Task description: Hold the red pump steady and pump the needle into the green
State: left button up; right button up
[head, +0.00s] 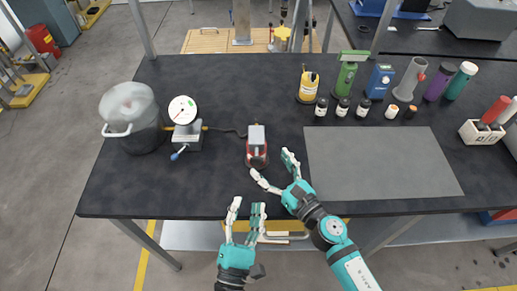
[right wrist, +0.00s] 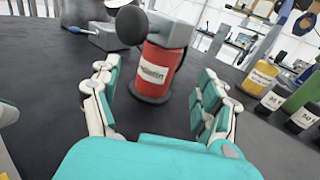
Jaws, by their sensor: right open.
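The red pump (head: 257,158) stands upright on the dark table, with a grey block at its top in the head view. In the right wrist view the pump (right wrist: 160,72) shows a label and a round black knob. My right gripper (head: 270,163) is open, its fingers spread towards the pump's near right side, with nothing between them. My left gripper (head: 246,207) is open and empty at the table's front edge, below the pump. The round white gauge (head: 182,109) stands left of the pump on a grey block. Its needle and green zone are too small to read.
A hose (head: 225,131) runs between gauge block and pump. A blue-tipped lever (head: 178,154) sticks out in front of the block. A lidded pot (head: 130,115) stands at left. Bottles line the back right, behind a bare grey mat (head: 380,165). The table left of the pump's front is clear.

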aim_at(258, 149)
jog(key=x, duration=0.7)
jog(key=shift+d, duration=0.1)
grip_shut()
dwell(0.4)
dwell(0.5)
